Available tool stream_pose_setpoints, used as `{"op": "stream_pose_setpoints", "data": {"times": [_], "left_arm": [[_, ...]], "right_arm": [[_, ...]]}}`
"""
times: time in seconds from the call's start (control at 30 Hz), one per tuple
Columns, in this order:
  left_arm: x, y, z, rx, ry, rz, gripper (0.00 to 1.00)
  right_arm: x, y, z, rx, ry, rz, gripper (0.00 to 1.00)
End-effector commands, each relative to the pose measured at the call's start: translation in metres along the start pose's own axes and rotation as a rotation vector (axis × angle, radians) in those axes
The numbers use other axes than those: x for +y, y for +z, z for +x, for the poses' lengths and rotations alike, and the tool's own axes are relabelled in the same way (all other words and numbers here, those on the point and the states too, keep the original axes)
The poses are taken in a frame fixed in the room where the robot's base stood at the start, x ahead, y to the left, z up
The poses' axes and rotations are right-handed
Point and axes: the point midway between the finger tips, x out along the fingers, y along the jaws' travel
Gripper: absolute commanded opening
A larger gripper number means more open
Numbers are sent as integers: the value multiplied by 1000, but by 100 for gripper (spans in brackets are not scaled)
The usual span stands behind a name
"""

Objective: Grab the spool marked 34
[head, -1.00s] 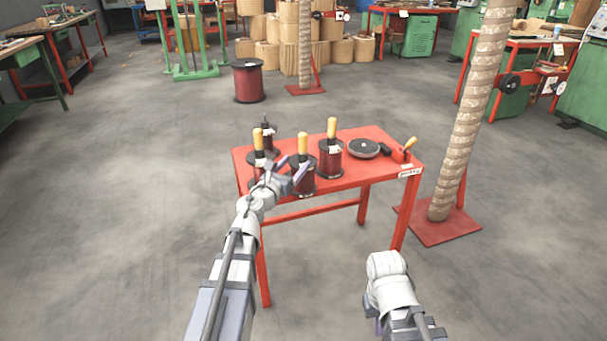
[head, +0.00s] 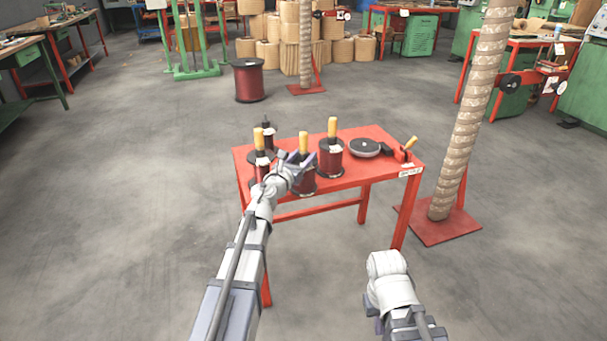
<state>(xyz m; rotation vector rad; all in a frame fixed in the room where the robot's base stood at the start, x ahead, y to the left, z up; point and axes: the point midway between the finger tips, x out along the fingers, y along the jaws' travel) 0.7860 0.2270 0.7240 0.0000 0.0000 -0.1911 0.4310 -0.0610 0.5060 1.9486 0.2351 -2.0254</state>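Several dark red spools stand on the red table (head: 355,180). Three have yellow-topped handles: a left one (head: 263,170), a middle one (head: 307,185) and a right one (head: 331,165). Another spool (head: 268,136) with a dark spindle stands at the back left. White tags show on them, but the numbers are too small to read, so I cannot tell which is 34. My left gripper (head: 297,158) is open, its fingers spread across the middle spool's handle in the picture. I cannot tell whether it touches. My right gripper (head: 371,314) hangs low, away from the table, fingers mostly hidden.
A grey disc (head: 364,147) and a small yellow-handled tool (head: 409,145) lie at the table's right side. A wrapped column (head: 462,130) on a red base stands to the right. A large red spool (head: 248,82) stands on the floor behind. The floor at left is clear.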

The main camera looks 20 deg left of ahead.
Motion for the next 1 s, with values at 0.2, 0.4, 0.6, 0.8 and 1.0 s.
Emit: {"op": "stream_pose_setpoints", "data": {"times": [0.2, 0.4, 0.6, 0.8, 1.0], "left_arm": [[0, 0, 0, 0, 0, 0, 26], [0, 0, 0, 0, 0, 0, 3], [0, 0, 0, 0, 0, 0, 0], [0, 0, 0, 0, 0, 0, 0], [0, 0, 0, 0, 0, 0, 0]], "right_arm": [[0, 0, 0, 0, 0, 0, 0], [0, 0, 0, 0, 0, 0, 0], [0, 0, 0, 0, 0, 0, 0], [0, 0, 0, 0, 0, 0, 0], [0, 0, 0, 0, 0, 0, 0]]}}
